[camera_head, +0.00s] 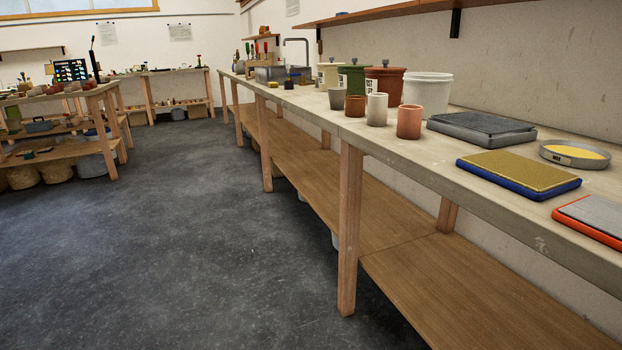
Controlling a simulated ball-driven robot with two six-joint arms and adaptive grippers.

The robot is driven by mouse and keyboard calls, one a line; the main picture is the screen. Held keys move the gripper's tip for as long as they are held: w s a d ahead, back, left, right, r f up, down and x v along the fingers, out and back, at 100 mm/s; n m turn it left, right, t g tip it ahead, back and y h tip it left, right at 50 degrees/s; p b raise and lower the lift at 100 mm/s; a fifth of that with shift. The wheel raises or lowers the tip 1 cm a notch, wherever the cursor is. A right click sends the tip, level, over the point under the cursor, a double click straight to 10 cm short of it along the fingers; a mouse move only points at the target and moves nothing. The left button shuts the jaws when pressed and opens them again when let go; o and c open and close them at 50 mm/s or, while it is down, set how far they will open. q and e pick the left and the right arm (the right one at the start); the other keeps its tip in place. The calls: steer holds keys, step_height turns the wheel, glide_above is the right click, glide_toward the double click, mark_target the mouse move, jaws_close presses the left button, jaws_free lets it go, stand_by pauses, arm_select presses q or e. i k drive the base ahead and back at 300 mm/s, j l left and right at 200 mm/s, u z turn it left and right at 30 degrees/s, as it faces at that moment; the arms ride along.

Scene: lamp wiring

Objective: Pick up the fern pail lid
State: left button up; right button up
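A fern-green pail (352,82) stands upright on the long workbench at the right. Its green lid (354,67) sits on top, with a small dark knob in the middle. A rust-brown lidded pail (385,86) stands just right of it and overlaps its right side. A cream pail (328,76) stands just left and behind. Part of the green pail's lower front is hidden by small cups. Neither of my grippers shows in this view.
Small cups, including a pink one (409,121), stand before the pails. A white bucket (428,93) stands to their right. Flat pads and a round dish (575,154) lie along the workbench (455,185). A shelf (390,11) hangs above. The floor (190,230) at left is clear.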

mark_target(355, 60)
steer(key=i+j+u, duration=0.1)
steer(key=i+u, duration=0.25)
steer(key=i, duration=0.25)
steer(key=i+l+u, duration=0.1)
steer(key=i+u, duration=0.25)
steer(key=i, duration=0.25)
steer(key=i+j+z, duration=0.1)
steer(key=i, duration=0.4)
steer(key=i+j+z, duration=0.15)
steer(key=i, duration=0.3)
steer(key=i+j+z, duration=0.1)
steer(key=i, duration=0.4)
